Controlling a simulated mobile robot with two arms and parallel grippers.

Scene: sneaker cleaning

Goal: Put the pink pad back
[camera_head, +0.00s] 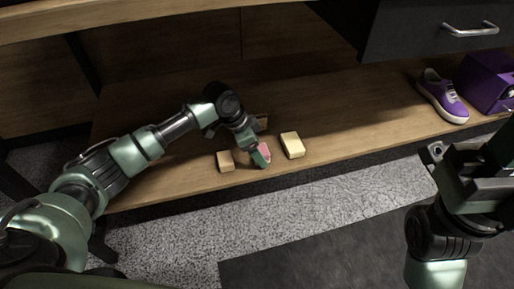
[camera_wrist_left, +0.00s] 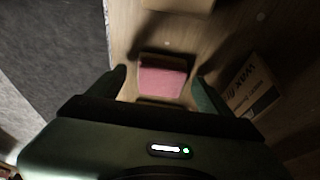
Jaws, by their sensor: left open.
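The pink pad (camera_head: 264,149) is on the wooden shelf, between a tan block on its left and a cream block on its right. My left gripper (camera_head: 261,160) is over it and partly hides it. In the left wrist view the pink pad (camera_wrist_left: 163,79) lies between the two spread fingers of my left gripper (camera_wrist_left: 158,88), with gaps on both sides. My right gripper (camera_head: 447,155) is at the right, above the floor and away from the pad. Its fingertips are not clear.
The tan block (camera_head: 226,161) and the cream block (camera_head: 292,145) stand close by. A printed brown block (camera_wrist_left: 250,85) is beside the right finger in the wrist view. A purple sneaker (camera_head: 442,96) and purple box (camera_head: 487,80) are at the right. The shelf between is clear.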

